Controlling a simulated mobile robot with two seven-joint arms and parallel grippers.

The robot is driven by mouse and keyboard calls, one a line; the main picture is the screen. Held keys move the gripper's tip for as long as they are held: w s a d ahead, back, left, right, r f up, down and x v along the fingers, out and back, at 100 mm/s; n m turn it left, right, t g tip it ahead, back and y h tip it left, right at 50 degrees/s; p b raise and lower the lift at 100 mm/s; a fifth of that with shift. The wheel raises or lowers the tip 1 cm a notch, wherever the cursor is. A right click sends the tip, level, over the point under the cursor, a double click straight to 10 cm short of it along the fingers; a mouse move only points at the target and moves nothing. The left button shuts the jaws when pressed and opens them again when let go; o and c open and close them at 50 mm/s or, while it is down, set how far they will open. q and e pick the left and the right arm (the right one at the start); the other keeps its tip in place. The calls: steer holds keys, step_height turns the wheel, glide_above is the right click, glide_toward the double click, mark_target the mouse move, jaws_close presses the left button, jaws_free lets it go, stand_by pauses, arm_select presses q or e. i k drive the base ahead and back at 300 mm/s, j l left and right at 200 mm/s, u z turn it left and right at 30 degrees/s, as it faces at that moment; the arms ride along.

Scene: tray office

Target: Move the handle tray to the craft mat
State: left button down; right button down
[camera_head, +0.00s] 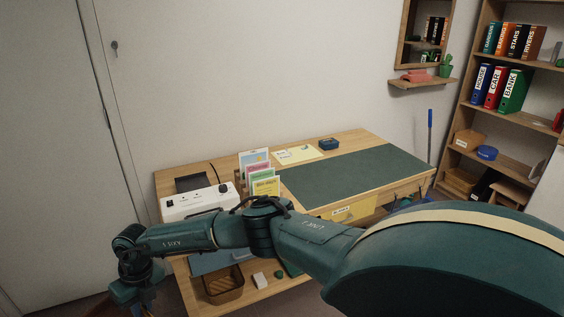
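The craft mat (352,172) is a dark green rectangle on the right part of the wooden desk, and its visible surface is bare. I cannot tell for sure which thing is the handle tray. A brown open tray (222,286) sits on the lower front surface, and a blue-grey flat thing (207,262) is partly hidden behind my arm. My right arm reaches from the right across the desk's front. Its gripper (138,296) is at the lower left, left of the brown tray and cut by the picture's edge; its fingers are unclear. My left gripper is out of view.
A white machine (200,201) and a holder of coloured cards (262,178) stand left of the mat. A yellow sheet (298,155) and a dark blue box (329,144) lie behind it. A small white block (260,280) is near the brown tray. Shelves (516,120) stand right.

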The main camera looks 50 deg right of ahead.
mark_target(345, 177)
steer(key=z, duration=1.8)
steer(key=i+l+z, duration=0.15)
steer(key=z, duration=0.35)
steer(key=i+z, duration=0.45)
steer(key=i+j+z, duration=0.1)
steer(key=z, duration=0.4)
steer(key=i+z, duration=0.45)
steer(key=i, duration=0.35)
steer(key=i+u, duration=0.35)
steer(key=i, duration=0.35)
steer(key=i+u, duration=0.3)
steer(key=i+l+u, duration=0.1)
steer(key=i+u, duration=0.15)
steer(key=u, duration=0.9)
